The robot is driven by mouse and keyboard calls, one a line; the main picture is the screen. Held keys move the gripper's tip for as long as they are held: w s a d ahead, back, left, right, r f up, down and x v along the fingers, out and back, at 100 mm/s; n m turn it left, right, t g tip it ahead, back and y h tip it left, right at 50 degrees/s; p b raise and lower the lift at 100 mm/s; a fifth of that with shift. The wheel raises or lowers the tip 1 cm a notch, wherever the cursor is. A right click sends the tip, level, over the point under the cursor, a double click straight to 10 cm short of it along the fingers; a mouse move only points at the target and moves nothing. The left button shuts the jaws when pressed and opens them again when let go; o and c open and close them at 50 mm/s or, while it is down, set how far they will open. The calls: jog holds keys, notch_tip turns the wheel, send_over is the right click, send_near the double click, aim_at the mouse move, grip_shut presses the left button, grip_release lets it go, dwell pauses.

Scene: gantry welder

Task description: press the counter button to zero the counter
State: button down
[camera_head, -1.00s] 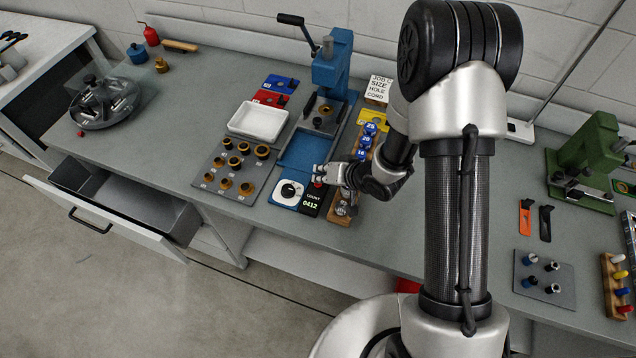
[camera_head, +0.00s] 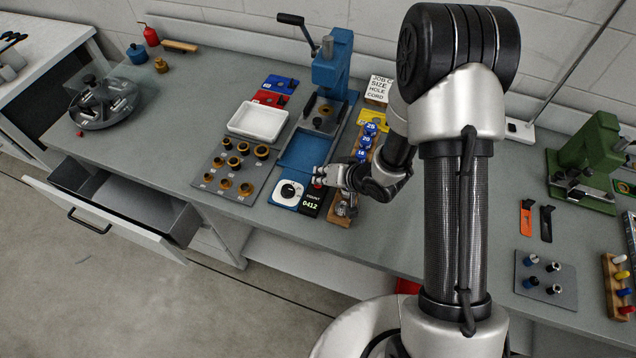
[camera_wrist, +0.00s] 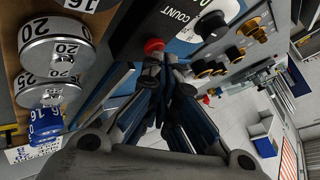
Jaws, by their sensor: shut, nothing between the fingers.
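The counter (camera_head: 311,203) is a small black box on the bench, beside a blue unit with a round dial. Its display reads 0412. Its red button (camera_wrist: 154,46) shows in the wrist view next to the word COUNT on the black counter face (camera_wrist: 165,18). My gripper (camera_head: 320,175) is over the button end of the counter, with its fingers shut and empty. In the wrist view, the fingertips (camera_wrist: 168,62) are very close to the red button; I cannot tell whether they touch it.
A dial unit (camera_head: 287,193) stands left of the counter. A wooden rack (camera_head: 341,214) with metal discs is close on the right. A plate of brass rings (camera_head: 213,181), a white tray (camera_head: 258,121) and a blue press (camera_head: 333,65) are nearby. An open drawer (camera_head: 125,208) juts from the bench.

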dwell(0.4)
jog(key=shift+r+p, duration=0.8)
jog(key=shift+p, duration=0.05)
jog(key=shift+r, duration=0.1)
notch_tip(320, 180, up, 5)
jog(key=p, duration=0.4)
jog(key=shift+p, duration=0.35)
